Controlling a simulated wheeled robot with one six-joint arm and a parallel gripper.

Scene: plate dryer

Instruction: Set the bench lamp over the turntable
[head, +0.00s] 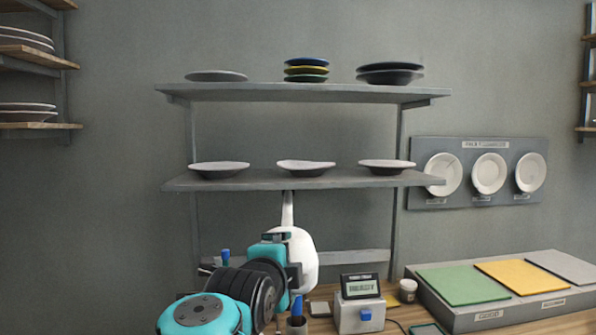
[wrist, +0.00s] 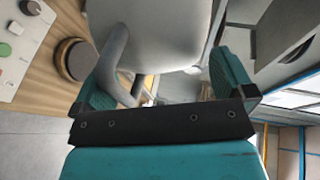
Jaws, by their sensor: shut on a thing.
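The bench lamp, a pale piece with a rounded body (head: 303,262) and a thin upright stem, shows behind my gripper (head: 284,246) in the head view. In the wrist view its broad pale body (wrist: 155,35) fills the top, and a curved grey part runs down by the left finger. My gripper (wrist: 165,75) is shut on the lamp; the exact contact is hard to see. The lamp's lower part is hidden by my arm in the head view. I cannot make out the turntable for certain; a dark round disc (wrist: 72,60) lies on the wooden bench in the wrist view.
A shelf (head: 300,181) with several plates is above my gripper. A small display box (head: 359,312), a cup (head: 408,290) and a tray unit with coloured pads (head: 435,305) stand to the right. A panel with buttons (wrist: 18,45) is at the wrist view's left.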

